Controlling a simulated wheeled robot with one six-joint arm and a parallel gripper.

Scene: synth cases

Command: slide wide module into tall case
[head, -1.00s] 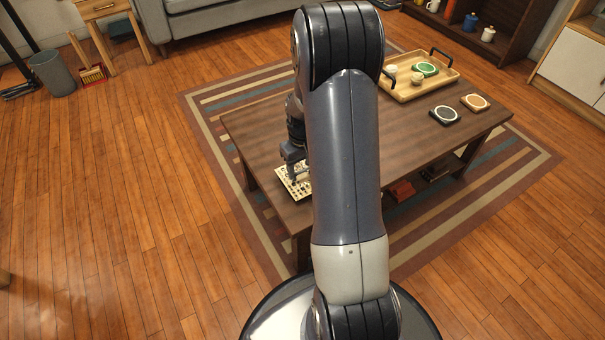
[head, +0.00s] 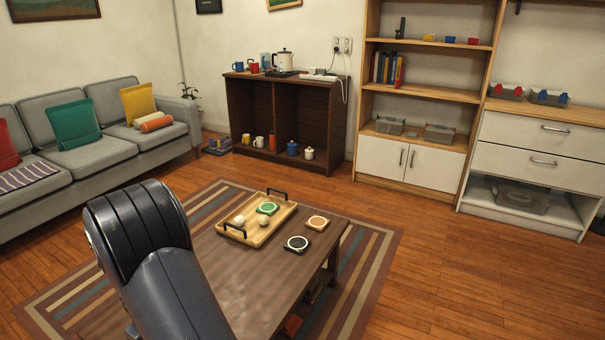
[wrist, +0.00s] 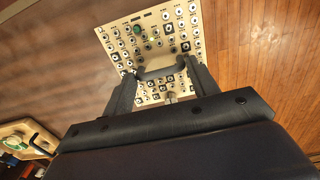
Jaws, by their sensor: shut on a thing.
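In the wrist view, my gripper (wrist: 162,80) is shut on a cream panel-like module (wrist: 153,32) covered in knobs and dark-ringed sockets. A grey bar lies across the module between the fingers. In the head view, my arm hides the near left of the table, and neither gripper nor module shows. I cannot make out a tall case in either view.
The low brown table (head: 240,285) bears a wooden tray (head: 283,215) with a green-topped coaster and small cups. A dark coaster (head: 297,244) and an orange one (head: 318,222) lie beside it. A grey sofa (head: 90,150), dark shelf unit (head: 283,90) and bookcase (head: 430,70) stand behind.

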